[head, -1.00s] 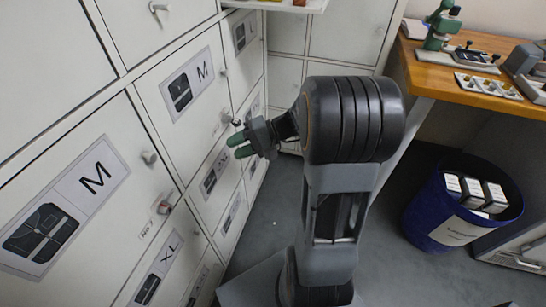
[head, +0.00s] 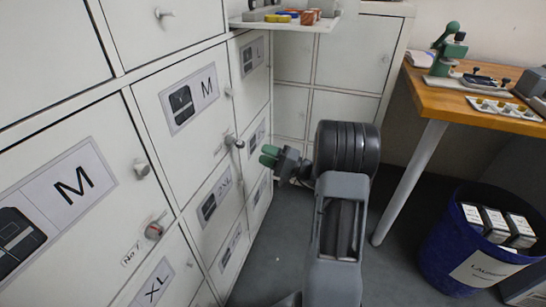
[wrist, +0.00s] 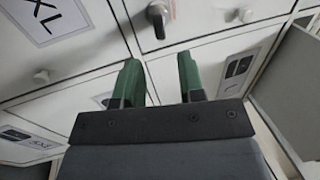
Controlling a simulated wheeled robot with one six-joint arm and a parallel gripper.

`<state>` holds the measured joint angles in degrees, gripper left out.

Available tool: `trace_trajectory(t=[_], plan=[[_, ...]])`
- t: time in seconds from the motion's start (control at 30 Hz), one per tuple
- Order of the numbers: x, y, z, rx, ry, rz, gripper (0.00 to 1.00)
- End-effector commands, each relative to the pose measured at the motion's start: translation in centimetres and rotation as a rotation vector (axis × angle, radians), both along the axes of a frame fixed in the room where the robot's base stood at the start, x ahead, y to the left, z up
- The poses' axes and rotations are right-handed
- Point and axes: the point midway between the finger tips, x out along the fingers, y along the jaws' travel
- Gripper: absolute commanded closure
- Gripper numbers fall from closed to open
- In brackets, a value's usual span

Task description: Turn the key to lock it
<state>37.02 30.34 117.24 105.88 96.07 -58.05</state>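My gripper (head: 269,156) has two green fingers, which stand apart with nothing between them. It also shows in the wrist view (wrist: 158,80). The wrist view shows a grey metal fitting (wrist: 158,16) beyond the fingertips, probably the same piece. I cannot tell whether it is a key or a handle. A round lock fitting with a red mark (head: 154,230) sits on the nearer M door, beside a "No 7" label (head: 131,254).
White lockers (head: 175,140) with small knobs line the left. A shelf (head: 285,22) with coloured items juts out above my gripper. A wooden table (head: 440,99) with a green press (head: 448,50) and a blue bin (head: 462,235) stand right. Grey floor shows between.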

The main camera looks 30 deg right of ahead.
Motion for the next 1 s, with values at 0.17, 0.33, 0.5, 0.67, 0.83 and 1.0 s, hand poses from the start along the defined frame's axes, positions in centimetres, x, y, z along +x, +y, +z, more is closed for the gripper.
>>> trace_trajectory(t=[0.17,0.33,0.5,0.67,0.83,1.0], plan=[[1.1,1.1,0.5,0.0,0.001,0.001,0.64],[2.1,2.0,0.7,-0.001,0.0,0.002,0.64],[3.1,2.9,1.0,-0.001,0.0,0.002,0.64],[4.0,3.7,1.2,-0.001,0.002,0.002,0.64],[4.6,4.3,1.5,-0.001,0.0,0.002,0.64],[5.1,4.7,1.6,-0.002,0.001,0.001,0.64]])
